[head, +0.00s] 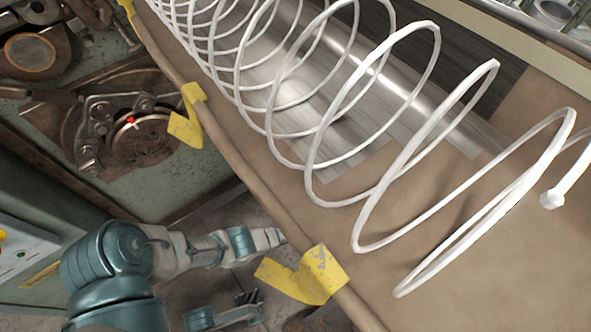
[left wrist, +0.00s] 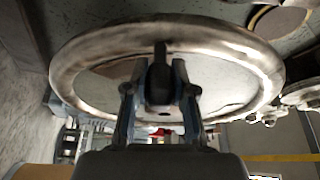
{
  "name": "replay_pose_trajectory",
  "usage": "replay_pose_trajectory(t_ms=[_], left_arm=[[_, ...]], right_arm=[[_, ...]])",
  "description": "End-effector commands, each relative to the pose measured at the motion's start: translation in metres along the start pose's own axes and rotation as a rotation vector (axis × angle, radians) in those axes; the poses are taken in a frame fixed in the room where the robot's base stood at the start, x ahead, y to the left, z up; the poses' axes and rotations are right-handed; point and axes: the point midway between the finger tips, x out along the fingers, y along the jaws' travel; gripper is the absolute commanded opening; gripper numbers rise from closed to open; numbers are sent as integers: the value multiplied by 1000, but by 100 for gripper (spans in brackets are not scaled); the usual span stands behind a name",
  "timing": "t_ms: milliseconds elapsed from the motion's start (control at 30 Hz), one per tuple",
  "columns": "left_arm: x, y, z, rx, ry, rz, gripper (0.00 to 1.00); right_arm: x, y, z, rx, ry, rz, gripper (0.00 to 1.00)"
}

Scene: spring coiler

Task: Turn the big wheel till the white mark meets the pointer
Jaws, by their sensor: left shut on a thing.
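The big wheel (left wrist: 85,45) fills the upper part of the left wrist view, a worn metal rim seen at a slant. My left gripper (left wrist: 160,88) is shut on the wheel's dark handle (left wrist: 160,75), a finger on each side of it. A small red thing (left wrist: 160,133) shows behind the fingers; I cannot tell whether it is the pointer. I see no white mark on the visible part of the rim. In the head view I cannot make out the big wheel or a gripper. My right gripper is not in view.
A round metal disc (head: 145,145) with a red dot sits at left.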

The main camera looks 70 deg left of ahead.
Motion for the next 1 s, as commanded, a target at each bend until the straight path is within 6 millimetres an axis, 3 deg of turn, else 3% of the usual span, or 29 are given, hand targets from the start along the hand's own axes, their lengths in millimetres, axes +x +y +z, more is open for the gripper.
replay_pose_trajectory(t_ms=[200, 233, 333, 700, 1000], left_arm=[[2, 0, 2, 4, -2, -3, 0], [2, 0, 2, 4, -2, -3, 27], [2, 0, 2, 3, -2, -2, 50], [-5, 0, 1, 3, 0, 0, 50], [-65, 2, 0, 4, 0, 2, 50]], right_arm=[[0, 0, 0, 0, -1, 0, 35], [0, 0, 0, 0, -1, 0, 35], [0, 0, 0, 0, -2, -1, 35], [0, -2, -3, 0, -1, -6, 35], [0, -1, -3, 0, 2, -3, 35]])
